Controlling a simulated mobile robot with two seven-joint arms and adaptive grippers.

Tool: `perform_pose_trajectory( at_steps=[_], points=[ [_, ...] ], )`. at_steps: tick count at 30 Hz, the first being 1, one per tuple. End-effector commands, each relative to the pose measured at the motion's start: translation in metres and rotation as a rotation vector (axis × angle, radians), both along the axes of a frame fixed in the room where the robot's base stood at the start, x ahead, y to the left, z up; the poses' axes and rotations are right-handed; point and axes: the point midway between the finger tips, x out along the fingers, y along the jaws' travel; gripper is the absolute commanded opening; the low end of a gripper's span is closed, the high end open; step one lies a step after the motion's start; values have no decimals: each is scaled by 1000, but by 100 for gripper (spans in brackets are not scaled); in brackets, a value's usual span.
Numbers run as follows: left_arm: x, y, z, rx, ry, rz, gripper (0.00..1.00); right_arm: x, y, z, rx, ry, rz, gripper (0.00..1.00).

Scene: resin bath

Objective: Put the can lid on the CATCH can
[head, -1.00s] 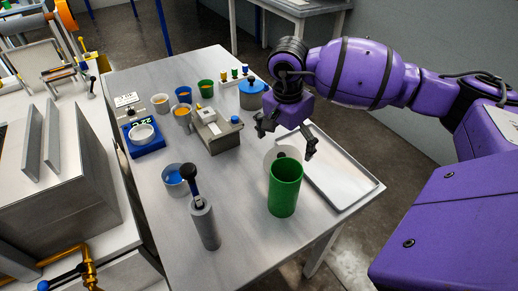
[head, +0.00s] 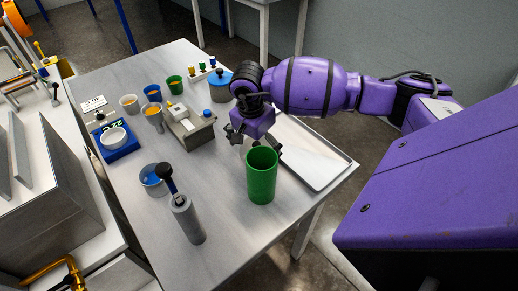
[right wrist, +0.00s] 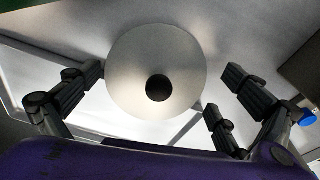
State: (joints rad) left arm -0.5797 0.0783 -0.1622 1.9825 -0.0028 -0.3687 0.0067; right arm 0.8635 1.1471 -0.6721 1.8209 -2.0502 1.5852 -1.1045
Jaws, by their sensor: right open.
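The can lid (right wrist: 185,55) is a round silver-grey disc with a black knob, seen from above in the right wrist view. In the head view it is hidden behind my right gripper and the green can. My right gripper (head: 256,145) is open, just above the table. In the right wrist view its fingers (right wrist: 160,90) stand either side of the lid, apart from its rim. A tall green can (head: 262,182) stands upright in front of the gripper. I cannot read any CATCH label on it. My left gripper is not in view.
A shallow metal tray (head: 335,173) lies right of the green can. A grey device (head: 190,130), several cups, a blue scale (head: 120,153) and a blue-lidded pot (head: 218,85) stand further back.

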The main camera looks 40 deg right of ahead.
Motion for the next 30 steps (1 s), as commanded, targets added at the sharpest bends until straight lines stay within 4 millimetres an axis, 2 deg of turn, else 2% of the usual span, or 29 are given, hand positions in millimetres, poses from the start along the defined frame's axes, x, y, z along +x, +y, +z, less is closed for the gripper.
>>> perform_pose_trajectory(
  at_steps=[2, 12, 21, 26, 30],
  points=[
    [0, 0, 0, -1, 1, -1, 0, 0, 0, 0, 0, 0, 0, 100],
    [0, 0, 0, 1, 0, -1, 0, 0, 0, 1, 0, 0, 0, 57],
    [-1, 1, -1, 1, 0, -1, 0, 1, -1, 7, -1, -4, -1, 57],
    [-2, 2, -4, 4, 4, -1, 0, 1, -1, 33, -1, -3, 0, 57],
    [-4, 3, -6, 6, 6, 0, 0, 2, -1, 62, -1, -4, 0, 57]
  ],
)
